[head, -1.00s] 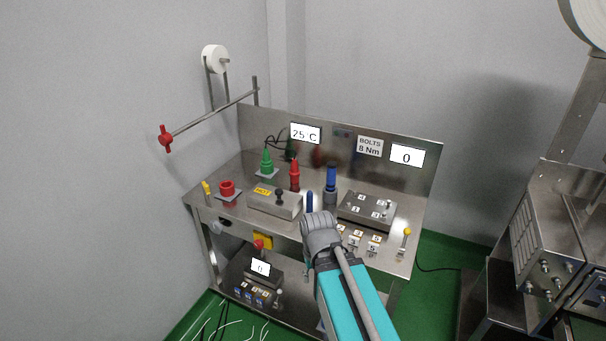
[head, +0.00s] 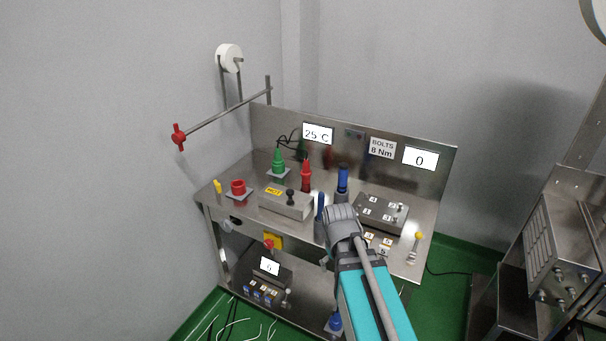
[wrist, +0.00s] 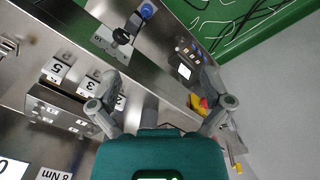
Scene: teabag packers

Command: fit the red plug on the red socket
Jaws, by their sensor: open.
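The red plug (head: 306,178) stands upright at the back of the steel bench, a pointed red body, in the head view. The red socket (head: 238,188) is a short red cylinder on a small plate near the bench's left end, apart from the plug. My gripper is open and empty in the wrist view (wrist: 160,88), its two fingers spread. In the head view my arm reaches over the bench's front, right of the plug and socket, and the fingertips are hidden. I cannot make out the red plug or socket in the wrist view.
A green plug (head: 278,162) stands left of the red one. A grey box with a black knob (head: 289,200) sits in front. Blue-topped holders (head: 342,182) and a bolt plate (head: 381,211) lie to the right. A rod with a red end (head: 179,136) juts out at left.

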